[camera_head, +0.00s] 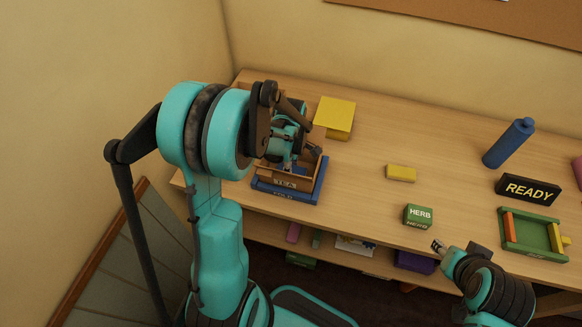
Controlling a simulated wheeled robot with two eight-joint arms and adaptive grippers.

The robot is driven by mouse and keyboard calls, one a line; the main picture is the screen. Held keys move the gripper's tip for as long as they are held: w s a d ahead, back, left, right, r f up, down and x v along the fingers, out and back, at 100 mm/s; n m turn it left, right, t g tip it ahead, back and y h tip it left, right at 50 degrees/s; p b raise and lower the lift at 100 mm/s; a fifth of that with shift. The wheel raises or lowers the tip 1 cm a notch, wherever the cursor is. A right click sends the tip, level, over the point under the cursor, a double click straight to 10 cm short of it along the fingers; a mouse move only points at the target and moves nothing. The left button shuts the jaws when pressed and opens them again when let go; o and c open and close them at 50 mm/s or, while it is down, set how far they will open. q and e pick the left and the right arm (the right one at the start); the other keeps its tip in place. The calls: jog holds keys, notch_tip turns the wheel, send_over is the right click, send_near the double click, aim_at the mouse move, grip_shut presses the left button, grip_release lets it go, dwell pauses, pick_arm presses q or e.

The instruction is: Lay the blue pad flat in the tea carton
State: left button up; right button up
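The tea carton (286,184), an open brown box marked TEA, stands in a blue tray (318,188) at the left part of the table. My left gripper (292,152) points down over and into the carton. Its fingers are largely hidden by my arm and the carton walls, so I cannot see whether it holds anything. I cannot make out a separate blue pad; it may be hidden in or behind the carton. My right gripper (458,247) is at the table's front edge, fingers apart and empty, near the green HERB box (417,215).
A yellow box (335,116) stands behind the carton, close to my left gripper. A small yellow block (401,173), blue bottle (508,143), READY sign (528,189) and green tray (540,251) are further right. The table between carton and yellow block is clear.

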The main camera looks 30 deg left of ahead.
pick_arm(q)
jog(key=shift+f, duration=0.2)
dwell(0.3)
jog(key=o, duration=0.9)
jog(key=shift+c, duration=1.3)
notch_tip(320, 180, up, 14)
jog(key=p, duration=0.9)
jog(key=shift+f+p, duration=0.15)
jog(key=shift+p, duration=0.15)
notch_tip(320, 180, up, 12)
